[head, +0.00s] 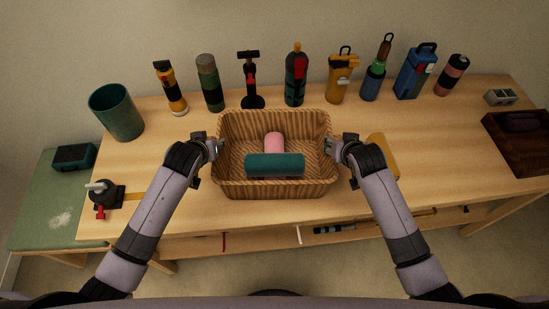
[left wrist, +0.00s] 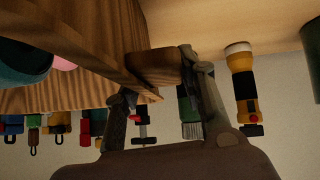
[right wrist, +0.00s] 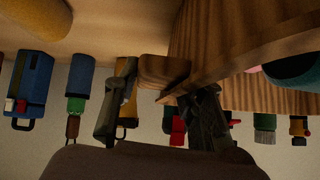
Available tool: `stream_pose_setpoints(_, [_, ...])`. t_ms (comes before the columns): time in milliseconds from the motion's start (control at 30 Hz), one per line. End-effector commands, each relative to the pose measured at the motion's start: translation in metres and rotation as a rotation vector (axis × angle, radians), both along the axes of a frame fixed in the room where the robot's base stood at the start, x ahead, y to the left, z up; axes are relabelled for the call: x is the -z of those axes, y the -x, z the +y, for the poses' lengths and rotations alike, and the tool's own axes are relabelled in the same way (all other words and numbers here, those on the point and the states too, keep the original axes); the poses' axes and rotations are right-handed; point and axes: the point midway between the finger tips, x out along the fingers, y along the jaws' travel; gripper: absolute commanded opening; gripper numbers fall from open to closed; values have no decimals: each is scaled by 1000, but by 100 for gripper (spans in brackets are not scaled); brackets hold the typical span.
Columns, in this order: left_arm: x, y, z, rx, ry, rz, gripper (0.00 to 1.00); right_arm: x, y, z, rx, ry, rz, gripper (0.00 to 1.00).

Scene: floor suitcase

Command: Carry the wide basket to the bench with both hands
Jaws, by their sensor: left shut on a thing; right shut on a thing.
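The wide wicker basket (head: 275,189) is over the middle of the wooden bench (head: 440,130), looking level. It holds a teal roll (head: 274,165) and a pink roll (head: 274,143). My left gripper (head: 213,149) is shut on the basket's left handle, a wooden block (left wrist: 153,68) between the fingers in the left wrist view. My right gripper (head: 334,148) is shut on the right handle, which shows in the right wrist view (right wrist: 164,71). Whether the basket's underside touches the bench top is hidden.
A row of bottles and tools, including a yellow flashlight (head: 171,88) and a blue canister (head: 415,72), stands behind the basket. A green cup (head: 117,112) is left, a yellow object (head: 383,156) close right, a dark tray (head: 520,140) far right.

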Motion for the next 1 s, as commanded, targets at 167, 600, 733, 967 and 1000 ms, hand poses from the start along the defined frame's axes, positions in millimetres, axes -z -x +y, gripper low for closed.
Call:
stream_pose_setpoints(167, [0,0,0,0,-1,0,0,0,0,0,-1,1,1,0])
stream_pose_setpoints(600, [-13,-1,0,0,-1,-4,0,-13,-1,0,0,1,-3,0])
stream_pose_setpoints(733, [-24,-1,0,0,-1,-4,0,-24,-1,0,0,1,-4,0])
stream_pose_setpoints(967, [-46,-1,0,0,-2,-4,0,-46,-1,0,-1,1,-3,0])
stream_pose_setpoints(1000, [-49,-1,0,0,-2,-4,0,-49,-1,0,-1,1,-3,0])
